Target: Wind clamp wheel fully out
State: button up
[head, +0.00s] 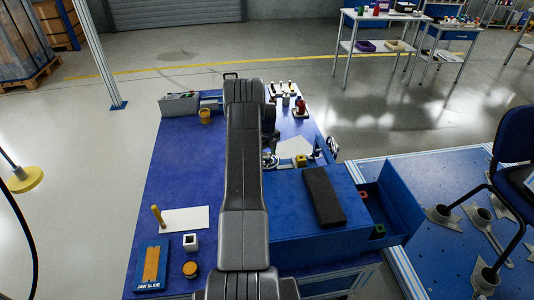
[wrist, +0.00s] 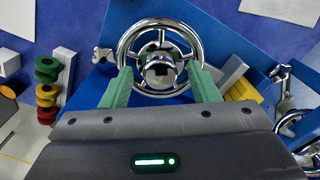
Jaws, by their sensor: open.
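The clamp wheel (wrist: 159,62) is a chrome handwheel with spokes and a round hub, near the top centre of the wrist view. A dark square recess shows in its hub. My gripper (wrist: 160,76) is open, with one green finger at the left and one at the right of the wheel's lower rim. I cannot tell whether the fingers touch the rim. The screw behind the wheel is hidden. In the head view my arm covers most of this spot, and a bit of chrome (head: 269,161) shows beside it.
In the wrist view, a chrome wrench-like part (wrist: 284,93) is at the right, and red, green and yellow spools (wrist: 46,90) are at the left. In the head view, a dark pad (head: 324,196) lies on the blue box, with an open drawer (head: 396,206) at its right.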

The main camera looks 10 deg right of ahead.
jog(key=shift+f, duration=0.15)
jog(key=shift+c, duration=0.2)
jog(key=c, duration=0.9)
jog(key=shift+f+b, duration=0.1)
jog(key=shift+b, duration=0.4)
